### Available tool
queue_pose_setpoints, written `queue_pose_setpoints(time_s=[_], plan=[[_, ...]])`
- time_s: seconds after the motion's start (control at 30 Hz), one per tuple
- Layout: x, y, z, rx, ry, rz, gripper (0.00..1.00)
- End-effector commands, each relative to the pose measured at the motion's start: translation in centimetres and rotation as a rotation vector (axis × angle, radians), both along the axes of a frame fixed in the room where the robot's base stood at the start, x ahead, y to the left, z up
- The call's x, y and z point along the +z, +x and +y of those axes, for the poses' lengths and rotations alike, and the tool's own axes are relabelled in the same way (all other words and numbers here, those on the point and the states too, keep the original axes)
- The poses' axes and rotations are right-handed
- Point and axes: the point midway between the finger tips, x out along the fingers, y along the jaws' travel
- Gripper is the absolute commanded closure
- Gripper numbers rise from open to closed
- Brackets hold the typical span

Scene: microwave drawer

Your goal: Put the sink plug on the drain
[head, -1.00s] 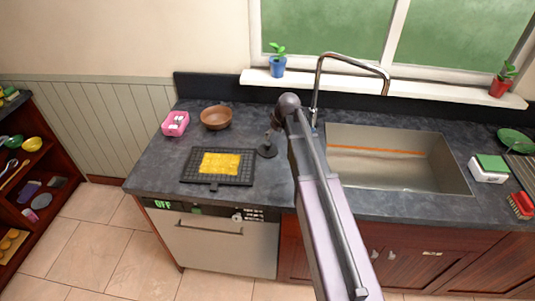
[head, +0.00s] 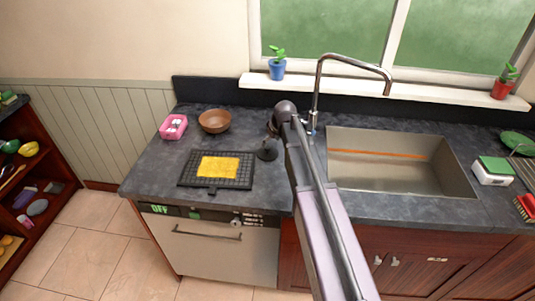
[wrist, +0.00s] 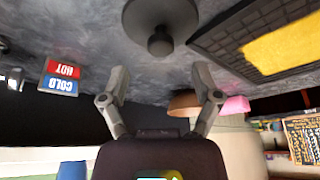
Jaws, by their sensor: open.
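The sink plug (head: 267,154) is a dark grey disc with a knob, standing on the counter left of the sink. The wrist view shows the plug (wrist: 160,22) with its knob pointing toward my gripper. My gripper (wrist: 161,84) is open and empty. Its two fingers are spread apart, with the plug beyond the tips and not between them. In the head view, my gripper (head: 271,131) is just above the plug, partly hidden by my arm. The steel sink basin (head: 400,180) is right of my arm. I cannot make out the drain in it.
A black mat (head: 188,176) with a yellow cloth (head: 219,166) lies left of the plug. A brown bowl (head: 214,121) and pink holder (head: 173,127) stand behind it. The faucet (head: 315,95) rises behind my arm. A scale (head: 492,172) is right of the sink.

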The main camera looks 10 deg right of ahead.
Motion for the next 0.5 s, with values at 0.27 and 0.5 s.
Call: queue_pose_setpoints(time_s=[0.27, 0.5], plan=[[-1.6, 0.6, 0.4, 0.001, 0.000, 0.000, 0.19], [-3.5, 1.4, 0.9, 0.002, 0.000, 0.000, 0.19]])
